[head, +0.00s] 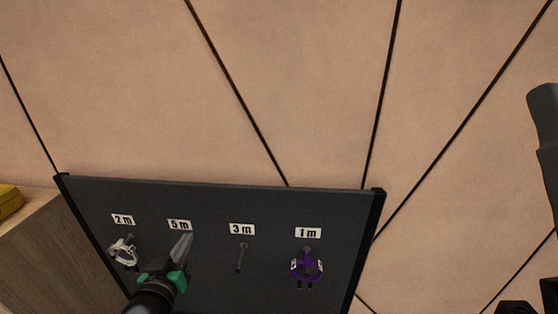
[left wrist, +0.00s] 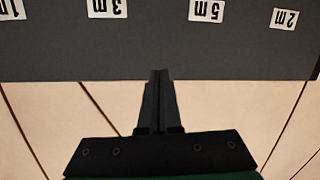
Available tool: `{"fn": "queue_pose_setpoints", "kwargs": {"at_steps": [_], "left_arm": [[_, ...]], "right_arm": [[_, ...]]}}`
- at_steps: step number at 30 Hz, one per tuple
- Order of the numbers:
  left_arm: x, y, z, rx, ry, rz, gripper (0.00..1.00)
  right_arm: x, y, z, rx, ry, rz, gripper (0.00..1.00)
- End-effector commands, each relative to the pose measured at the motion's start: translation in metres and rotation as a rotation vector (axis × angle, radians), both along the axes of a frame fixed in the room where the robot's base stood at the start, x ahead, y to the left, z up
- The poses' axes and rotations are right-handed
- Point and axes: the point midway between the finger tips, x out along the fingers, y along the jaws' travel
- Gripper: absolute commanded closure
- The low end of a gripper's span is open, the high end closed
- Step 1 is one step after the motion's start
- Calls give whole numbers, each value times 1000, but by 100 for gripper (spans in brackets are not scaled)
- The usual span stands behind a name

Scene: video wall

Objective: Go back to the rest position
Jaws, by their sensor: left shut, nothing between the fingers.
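My left gripper (head: 185,238) is shut and empty in front of the dark board (head: 210,195), with its fingers just below the "5 m" label (head: 179,225). In the left wrist view its closed fingers (left wrist: 160,75) point at the board's edge (left wrist: 240,72); nothing is held between them. My right gripper is not in view; only dark parts of my right arm show at the right edge of the head view.
A white coiled cable (head: 124,253) hangs under "2 m" and a purple one (head: 306,268) under "1 m". The peg (head: 241,257) under "3 m" is bare. A wooden cabinet (head: 55,250) with a yellow object (head: 9,200) stands at left.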

Motion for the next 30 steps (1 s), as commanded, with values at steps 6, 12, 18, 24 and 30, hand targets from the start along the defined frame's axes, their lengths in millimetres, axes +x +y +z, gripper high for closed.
{"fn": "queue_pose_setpoints", "kwargs": {"at_steps": [6, 12, 18, 24, 30], "left_arm": [[-41, -35, 194, 28, -409, -60, 100], [-135, -51, 329, 54, -779, -86, 100], [-211, -49, 374, 88, -991, -74, 100], [-217, -49, 374, 116, -1009, -64, 100], [-216, -49, 326, 116, -1006, -64, 100]], "right_arm": [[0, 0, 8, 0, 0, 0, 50], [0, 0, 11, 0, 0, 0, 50], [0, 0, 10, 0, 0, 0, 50], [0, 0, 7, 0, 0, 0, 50], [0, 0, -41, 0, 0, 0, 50]]}}
